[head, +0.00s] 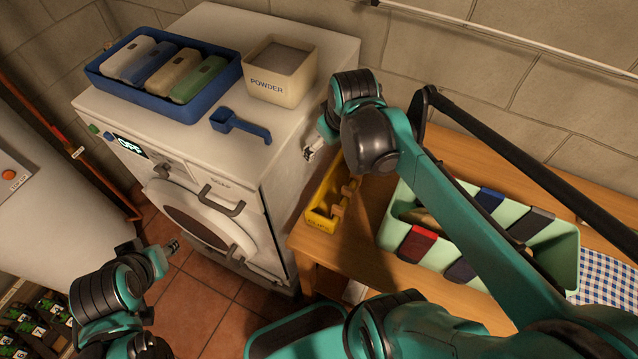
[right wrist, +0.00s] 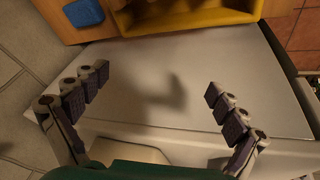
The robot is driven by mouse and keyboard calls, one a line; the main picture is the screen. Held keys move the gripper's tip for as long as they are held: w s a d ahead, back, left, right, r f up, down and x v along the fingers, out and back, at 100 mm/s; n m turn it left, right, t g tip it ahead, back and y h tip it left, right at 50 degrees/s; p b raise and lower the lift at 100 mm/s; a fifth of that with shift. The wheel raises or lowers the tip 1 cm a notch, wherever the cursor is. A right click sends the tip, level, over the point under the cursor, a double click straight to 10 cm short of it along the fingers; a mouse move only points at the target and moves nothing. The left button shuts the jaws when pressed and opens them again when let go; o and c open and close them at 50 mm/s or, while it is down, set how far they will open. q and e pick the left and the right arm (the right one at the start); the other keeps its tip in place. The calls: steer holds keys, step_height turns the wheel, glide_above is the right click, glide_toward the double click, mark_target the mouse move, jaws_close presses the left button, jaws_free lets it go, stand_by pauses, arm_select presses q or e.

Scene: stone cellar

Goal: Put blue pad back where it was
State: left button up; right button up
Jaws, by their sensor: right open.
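A blue pad (right wrist: 83,12) lies on the wooden table (right wrist: 62,27) beside the yellow tray (right wrist: 195,18), at the top left of the right wrist view. I cannot pick this pad out in the head view, where my right arm covers that part of the table. The yellow tray (head: 320,213) stands at the table's left edge with tan pieces in it. My right gripper (right wrist: 155,90) is open and empty above the white machine top, apart from the pad; it also shows in the head view (head: 308,152). My left gripper (head: 173,246) is low before the machine, its jaws too small to judge.
The white machine (head: 325,50) bears a blue tray (head: 184,108) of several bars, a powder box (head: 283,77) and a blue scoop (head: 240,126). A mint basket (head: 566,256) with dark blue, grey and red pieces on its rims stands on the table, partly behind my right arm.

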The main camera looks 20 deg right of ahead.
steer(key=s+a+f+m+t, duration=0.2)
steer(key=s+a+f, duration=0.1)
steer(key=s+a, duration=0.4)
steer(key=shift+s+a+m+t+y, duration=0.15)
steer(key=shift+s+m+t+y, duration=0.2)
steer(key=shift+s, duration=0.3)
stand_by(1.5)
